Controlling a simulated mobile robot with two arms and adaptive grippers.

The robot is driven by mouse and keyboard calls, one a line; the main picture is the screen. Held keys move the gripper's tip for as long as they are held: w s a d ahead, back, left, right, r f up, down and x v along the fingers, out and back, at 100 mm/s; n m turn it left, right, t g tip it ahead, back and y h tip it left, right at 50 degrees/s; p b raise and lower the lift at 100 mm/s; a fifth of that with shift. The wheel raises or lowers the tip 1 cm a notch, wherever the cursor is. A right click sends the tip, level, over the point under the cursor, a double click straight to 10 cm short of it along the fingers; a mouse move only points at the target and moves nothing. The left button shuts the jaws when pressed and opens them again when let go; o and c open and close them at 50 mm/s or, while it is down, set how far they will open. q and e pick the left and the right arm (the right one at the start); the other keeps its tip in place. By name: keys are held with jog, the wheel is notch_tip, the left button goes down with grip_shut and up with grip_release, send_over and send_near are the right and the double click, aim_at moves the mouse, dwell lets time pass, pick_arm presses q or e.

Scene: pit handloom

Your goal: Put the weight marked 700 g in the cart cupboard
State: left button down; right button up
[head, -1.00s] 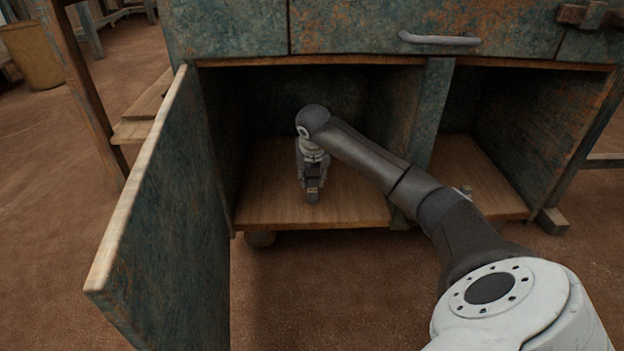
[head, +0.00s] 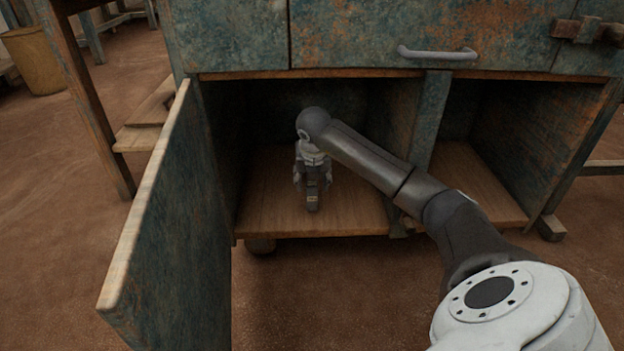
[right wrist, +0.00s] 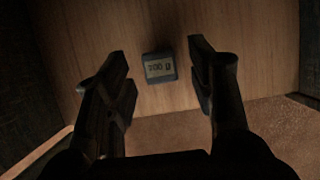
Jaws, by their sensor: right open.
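The weight marked 700 g (right wrist: 160,67) is a small dark block with a pale label, read upside down in the right wrist view. It rests on the wooden floor of the cart cupboard (head: 265,212). My right gripper (right wrist: 157,52) is open, with one finger on each side of the weight and a gap to both. In the head view my right gripper (head: 312,195) is inside the left compartment, pointing down near its floor; I cannot make out the weight there. My left gripper is not in view.
The cupboard door (head: 165,230) stands open at the left. A divider (head: 430,125) separates the right compartment (head: 470,185), which is also open. A drawer with a grey handle (head: 437,54) is above. My right arm crosses in front of the divider.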

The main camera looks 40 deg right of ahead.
jog(key=p+v, duration=0.4)
jog(key=v, duration=0.5)
jog(key=shift+p, duration=0.35)
jog(key=shift+a+r, duration=0.1)
jog(key=shift+r, duration=0.05)
jog(key=shift+s, duration=0.15)
